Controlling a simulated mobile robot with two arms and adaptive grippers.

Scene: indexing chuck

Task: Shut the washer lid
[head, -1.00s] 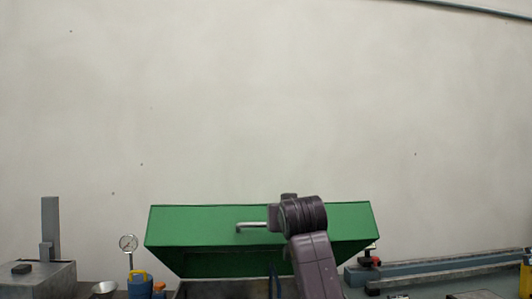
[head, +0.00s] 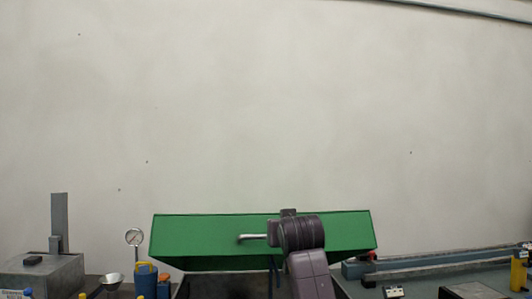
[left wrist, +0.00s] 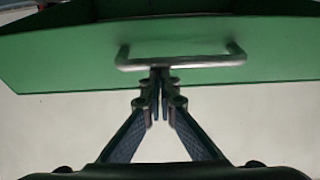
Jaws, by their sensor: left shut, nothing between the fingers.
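The green washer lid (head: 205,236) stands partly raised in the head view, its broad green face towards me. Its metal handle (head: 252,237) sticks out near the middle of that face. Part of the dark washer body (head: 220,285) shows below. In the left wrist view the lid (left wrist: 70,63) spans the picture, with the bar handle (left wrist: 205,62) across its middle. My left gripper (left wrist: 162,88) is shut and empty, its fingertips at the middle of the bar. I cannot tell whether they touch it. My arm covers part of the lid in the head view. My right gripper is not in view.
A long blue-grey rail (head: 440,265) lies to the right. A plain wall is behind.

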